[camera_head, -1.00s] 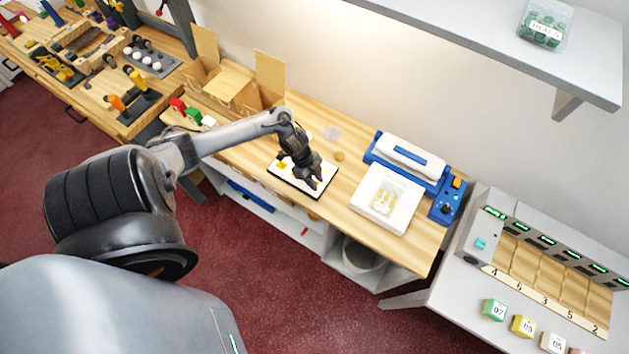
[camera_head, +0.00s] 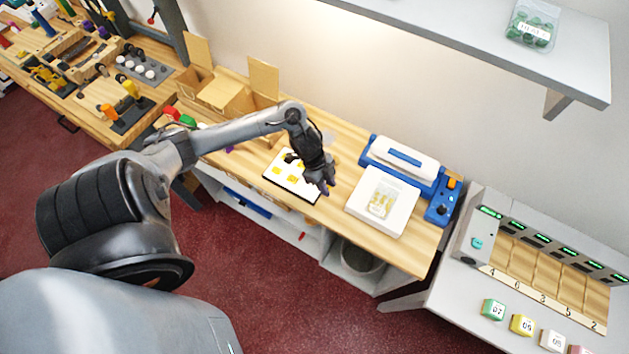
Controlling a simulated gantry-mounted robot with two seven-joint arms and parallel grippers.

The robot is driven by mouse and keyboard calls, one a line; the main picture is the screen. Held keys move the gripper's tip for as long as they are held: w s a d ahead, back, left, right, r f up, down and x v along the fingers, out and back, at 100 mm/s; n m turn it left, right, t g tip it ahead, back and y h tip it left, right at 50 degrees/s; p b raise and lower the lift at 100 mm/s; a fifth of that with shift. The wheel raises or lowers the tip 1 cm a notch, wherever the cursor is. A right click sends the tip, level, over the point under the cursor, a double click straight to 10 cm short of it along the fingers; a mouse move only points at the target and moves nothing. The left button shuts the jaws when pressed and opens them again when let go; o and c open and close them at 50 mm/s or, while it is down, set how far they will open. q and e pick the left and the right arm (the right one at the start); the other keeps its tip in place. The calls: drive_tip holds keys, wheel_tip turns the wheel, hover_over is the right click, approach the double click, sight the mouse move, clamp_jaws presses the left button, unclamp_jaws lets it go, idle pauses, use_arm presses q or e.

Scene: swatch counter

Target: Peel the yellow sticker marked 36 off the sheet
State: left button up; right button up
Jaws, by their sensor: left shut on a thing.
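The white sticker sheet (camera_head: 287,187) lies on the wooden counter, with a dark edge. Yellow stickers (camera_head: 279,170) show on it; their numbers are too small to read. My left gripper (camera_head: 325,190) is over the sheet's right edge, pointing down. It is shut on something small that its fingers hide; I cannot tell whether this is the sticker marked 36. The gripper and forearm cover the sheet's right part. My right gripper is not in view.
A blue and white machine (camera_head: 405,162) and a white box with a clear window (camera_head: 382,203) stand right of the sheet. An open cardboard box (camera_head: 232,98) is behind on the left. A bin (camera_head: 358,258) stands below the counter.

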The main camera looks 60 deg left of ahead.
use_arm(q)
drive_tip(key=w+d+r+p, duration=0.2)
drive_tip(key=d+r+p, duration=0.2)
drive_tip(key=r, duration=0.3)
drive_tip(key=shift+w+d+r+p, duration=0.2)
drive_tip(key=shift+d+p, duration=0.2)
drive_tip(key=shift+d, duration=0.05)
idle(0.4)
